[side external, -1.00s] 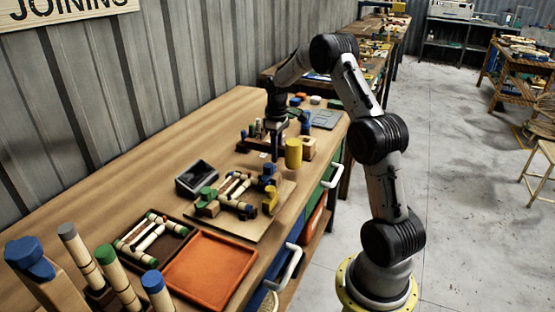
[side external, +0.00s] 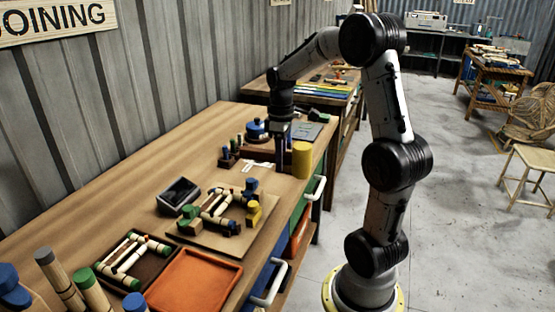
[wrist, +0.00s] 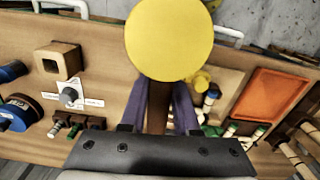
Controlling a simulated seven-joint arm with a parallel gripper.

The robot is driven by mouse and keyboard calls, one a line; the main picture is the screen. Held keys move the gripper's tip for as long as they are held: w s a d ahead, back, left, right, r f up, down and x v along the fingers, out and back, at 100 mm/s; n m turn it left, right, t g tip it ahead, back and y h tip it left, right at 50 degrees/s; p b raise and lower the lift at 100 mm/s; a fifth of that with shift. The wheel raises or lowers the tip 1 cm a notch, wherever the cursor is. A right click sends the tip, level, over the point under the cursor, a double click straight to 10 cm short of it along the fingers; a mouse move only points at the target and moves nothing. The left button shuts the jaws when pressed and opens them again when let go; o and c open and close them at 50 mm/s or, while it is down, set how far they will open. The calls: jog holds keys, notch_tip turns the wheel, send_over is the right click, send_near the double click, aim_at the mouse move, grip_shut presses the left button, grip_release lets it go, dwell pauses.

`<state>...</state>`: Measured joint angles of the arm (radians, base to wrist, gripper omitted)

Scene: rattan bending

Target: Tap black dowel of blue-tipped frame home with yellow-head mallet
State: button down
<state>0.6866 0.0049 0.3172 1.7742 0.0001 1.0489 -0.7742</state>
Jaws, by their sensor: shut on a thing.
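My gripper (wrist: 158,110) is shut on the brown handle (wrist: 158,118) of the mallet. The mallet's yellow head (wrist: 170,38) sits just beyond the fingertips and also shows in the side view (side external: 302,160), above the bench. A frame of pale rods with dark bands (side external: 217,207) lies in a fixture with green, yellow and blue blocks on a flat board (side external: 255,233), nearer the side camera than my gripper. In the wrist view the yellow head partly covers this fixture. I cannot make out the black dowel clearly.
A green-tipped frame lies in a dark tray (side external: 112,283) beside an empty orange tray (side external: 195,282). A black box (side external: 178,195) stands behind the board. A wooden block with a square hole (wrist: 60,58) and a peg rack (wrist: 68,127) stand left in the wrist view.

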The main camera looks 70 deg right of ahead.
aim_at(259, 158)
jog(key=shift+w+d+r+n, duration=0.1)
jog(key=shift+r+n, duration=0.1)
jog(key=shift+n, duration=0.4)
jog(key=w+a+n, duration=0.1)
jog(key=n, duration=0.1)
jog(key=w+a+n, duration=0.1)
jog(key=w+n, duration=0.1)
jog(key=w+a+n, duration=0.1)
jog(key=n, duration=0.1)
jog(key=shift+w+a+r, duration=0.1)
jog(key=shift+w+r, duration=0.25)
jog(key=shift+w, duration=0.05)
jog(key=w+a+f+n, duration=0.2)
jog(key=w+a+n, duration=0.2)
jog(key=a, duration=0.4)
jog(key=w+a+f+n, duration=0.2)
jog(key=w+a+n, duration=0.3)
jog(key=a, duration=0.4)
jog(key=shift+a+f+n, duration=0.25)
jog(key=shift+f+n, duration=0.1)
jog(key=shift+n, duration=0.05)
jog(key=shift+f, duration=1.85)
jog(key=shift+r, duration=1.8)
